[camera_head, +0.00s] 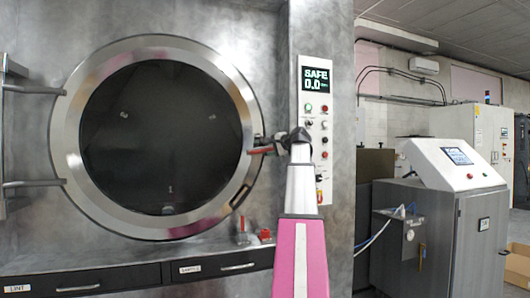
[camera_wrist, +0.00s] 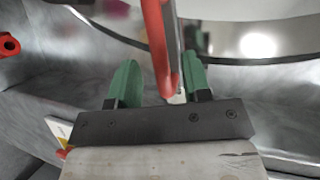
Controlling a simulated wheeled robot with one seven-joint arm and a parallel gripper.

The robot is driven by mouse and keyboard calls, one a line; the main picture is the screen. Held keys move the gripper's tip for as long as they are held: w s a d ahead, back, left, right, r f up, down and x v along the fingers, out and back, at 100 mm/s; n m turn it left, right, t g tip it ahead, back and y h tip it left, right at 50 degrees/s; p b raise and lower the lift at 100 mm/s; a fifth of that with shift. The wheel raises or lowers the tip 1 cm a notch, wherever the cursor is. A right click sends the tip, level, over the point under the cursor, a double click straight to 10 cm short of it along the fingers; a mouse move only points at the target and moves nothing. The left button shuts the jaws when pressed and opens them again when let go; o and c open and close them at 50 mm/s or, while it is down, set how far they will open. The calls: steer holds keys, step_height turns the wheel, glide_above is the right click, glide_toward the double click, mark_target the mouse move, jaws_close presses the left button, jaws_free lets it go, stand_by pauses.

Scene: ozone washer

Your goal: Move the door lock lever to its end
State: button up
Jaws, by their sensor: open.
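The door lock lever (camera_head: 260,151) has a red handle and sits at the right rim of the round washer door (camera_head: 160,138), roughly level. In the wrist view the red lever (camera_wrist: 157,38) reaches down from the top edge, its tip between my two green fingers and closer to the right one. My gripper (camera_wrist: 158,78) is open, with a gap at the left finger; contact on the right is unclear. In the head view my gripper (camera_head: 283,141) is at the lever's right end, and my wrist partly hides it. The door looks closed.
A control panel (camera_head: 315,120) with a "SAFE 0.0" display and several buttons is just behind my arm. Drawers (camera_head: 80,287) run below the door. Small red-topped items (camera_head: 265,235) stand on the ledge. A grey cabinet (camera_head: 440,240) stands at right.

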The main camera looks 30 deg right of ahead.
mark_target(267, 150)
steer(key=shift+x, duration=1.85)
steer(key=shift+c, duration=0.2)
jaws_close()
steer(key=shift+f, duration=0.15)
steer(key=s+d+f+n+g+h, duration=0.1)
steer(key=d+f+n+g+h, duration=0.1)
steer(key=d+f+n+h, duration=0.4)
steer(key=shift+d+f+n+h, duration=0.35)
steer(key=shift+d+n+h, duration=0.9)
steer(key=shift+n, duration=0.85)
